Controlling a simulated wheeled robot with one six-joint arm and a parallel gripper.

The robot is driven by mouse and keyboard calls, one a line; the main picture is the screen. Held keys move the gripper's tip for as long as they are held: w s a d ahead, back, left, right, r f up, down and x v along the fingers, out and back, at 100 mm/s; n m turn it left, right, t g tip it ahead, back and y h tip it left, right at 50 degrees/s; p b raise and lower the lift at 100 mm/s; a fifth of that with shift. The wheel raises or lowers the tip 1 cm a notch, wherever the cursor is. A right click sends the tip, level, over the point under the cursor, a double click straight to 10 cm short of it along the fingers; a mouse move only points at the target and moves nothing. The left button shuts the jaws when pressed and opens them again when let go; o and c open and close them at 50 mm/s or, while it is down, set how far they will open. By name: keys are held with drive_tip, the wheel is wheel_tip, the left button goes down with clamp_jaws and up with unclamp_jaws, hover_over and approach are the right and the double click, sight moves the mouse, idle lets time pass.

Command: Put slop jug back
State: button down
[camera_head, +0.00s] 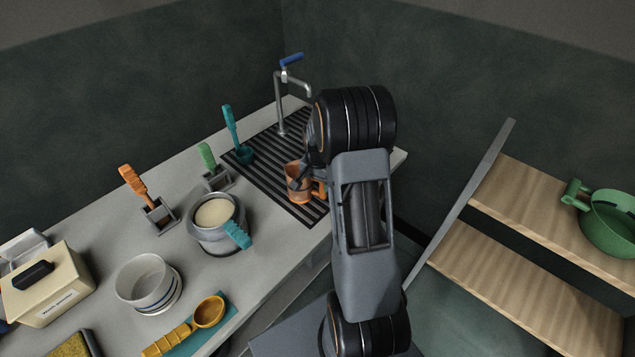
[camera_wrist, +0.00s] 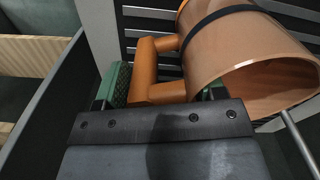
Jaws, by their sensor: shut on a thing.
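The slop jug, an orange-brown jug with a dark band (camera_head: 297,182), is at the slatted drain grate (camera_head: 262,175) below the tap. I cannot tell whether its base touches the slats. My gripper (camera_head: 316,187) reaches it from the right and is shut on its orange side handle. In the wrist view the jug (camera_wrist: 235,48) fills the upper right with its open mouth facing right and down in the picture. The handle (camera_wrist: 147,68) lies between the fingers of my gripper (camera_wrist: 160,92). My arm hides part of the grate.
A tap (camera_head: 281,100) stands behind the grate. A teal brush (camera_head: 232,130), a green-handled tool (camera_head: 208,158), an orange-handled tool (camera_head: 137,185), a grey pot (camera_head: 216,238), a white bowl (camera_head: 144,281) and an orange ladle (camera_head: 208,312) crowd the counter. Wooden shelves (camera_head: 500,270) with a green pan (camera_head: 610,222) stand right.

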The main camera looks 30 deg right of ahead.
drive_tip(key=shift+c, duration=0.7)
unclamp_jaws()
drive_tip(key=shift+r, duration=0.15)
drive_tip(key=shift+r+p, duration=2.75)
drive_tip(key=shift+r, duration=1.05)
wheel_tip(320, 180, up, 14)
drive_tip(key=b, duration=0.1)
drive_tip(key=shift+b, duration=0.3)
drive_tip(key=shift+f, duration=0.1)
